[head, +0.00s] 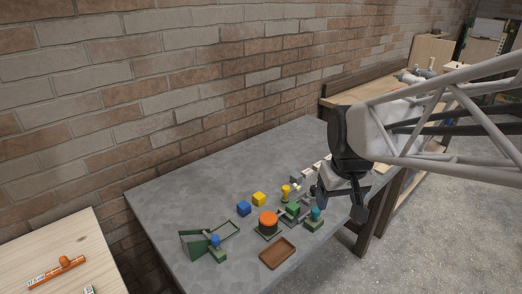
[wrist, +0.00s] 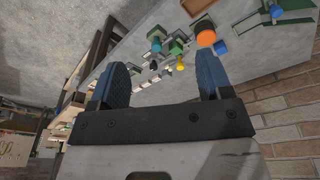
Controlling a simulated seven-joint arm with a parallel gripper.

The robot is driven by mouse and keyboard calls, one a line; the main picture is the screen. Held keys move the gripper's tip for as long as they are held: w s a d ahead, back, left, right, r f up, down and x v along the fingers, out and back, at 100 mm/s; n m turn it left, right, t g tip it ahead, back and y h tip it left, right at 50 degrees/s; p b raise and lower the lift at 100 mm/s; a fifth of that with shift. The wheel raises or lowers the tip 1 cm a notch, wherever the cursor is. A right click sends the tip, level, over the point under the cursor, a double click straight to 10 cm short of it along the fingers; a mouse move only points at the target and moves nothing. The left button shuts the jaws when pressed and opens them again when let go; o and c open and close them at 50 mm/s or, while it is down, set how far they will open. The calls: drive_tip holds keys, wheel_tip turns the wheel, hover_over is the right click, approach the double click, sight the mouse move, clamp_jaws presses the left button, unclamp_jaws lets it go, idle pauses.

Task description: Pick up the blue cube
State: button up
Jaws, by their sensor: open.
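The blue cube (head: 244,209) sits on the grey table (head: 190,182), to the left of a yellow cube. In the wrist view the blue cube (wrist: 220,47) shows just right of the right finger, beside an orange round top. My gripper (head: 340,205) is open and empty, above the right side of the table, to the right of the blue cube and apart from it. Its two blue fingers (wrist: 163,85) stand wide apart in the wrist view.
A brown tray (head: 278,253) lies at the front. A brick wall (head: 200,80) runs behind the table. The table's left back area is clear.

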drive_tip(key=w+a+f+n, duration=0.25)
drive_tip(key=w+a, duration=0.25)
drive_tip(key=w, duration=0.5)
drive_tip(key=n+g, duration=0.2)
drive_tip(key=n, duration=0.2)
hover_over(244, 204)
drive_tip(key=f, duration=1.9)
drive_tip(key=shift+s+d+f, duration=0.2)
drive_tip(key=shift+w+a+f, duration=0.2)
drive_tip(key=shift+a+f, duration=0.15)
drive_tip(key=shift+f, duration=0.05)
drive_tip(key=shift+f, duration=1.3)
drive_tip(key=shift+s+d+f, duration=0.1)
drive_tip(key=shift+f, duration=2.5)
